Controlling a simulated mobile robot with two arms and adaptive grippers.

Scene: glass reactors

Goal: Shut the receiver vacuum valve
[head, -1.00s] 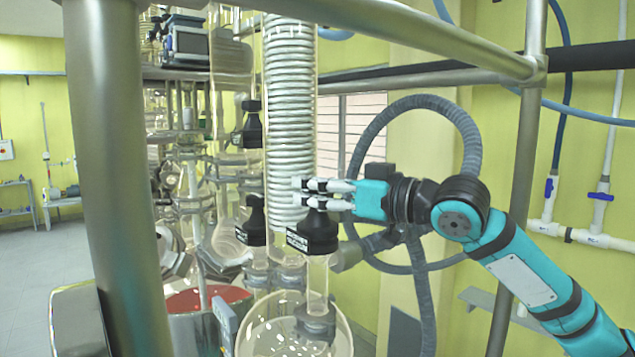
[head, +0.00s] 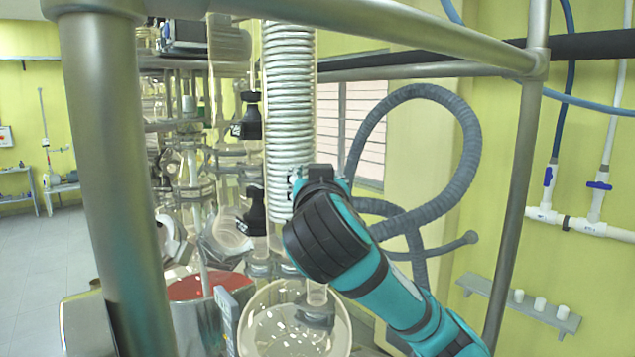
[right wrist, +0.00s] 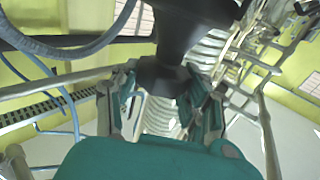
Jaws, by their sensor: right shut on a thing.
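The black valve on the neck above the round glass receiver (head: 268,325) is hidden in the head view behind my right wrist. In the right wrist view a black valve body with its handle (right wrist: 163,76) shows large at the top centre. My right gripper (right wrist: 163,95) has its fingers on either side of that handle and is shut on it. In the head view my right arm reaches up from the lower right and covers the gripper's fingertips. My left gripper is in no view.
Two other black valves, an upper one (head: 247,118) and a lower one (head: 253,212), stand just left of the coiled condenser (head: 290,110). A thick steel post (head: 110,180) and a top rail (head: 400,40) frame the rig. A grey hose (head: 465,150) loops at the right.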

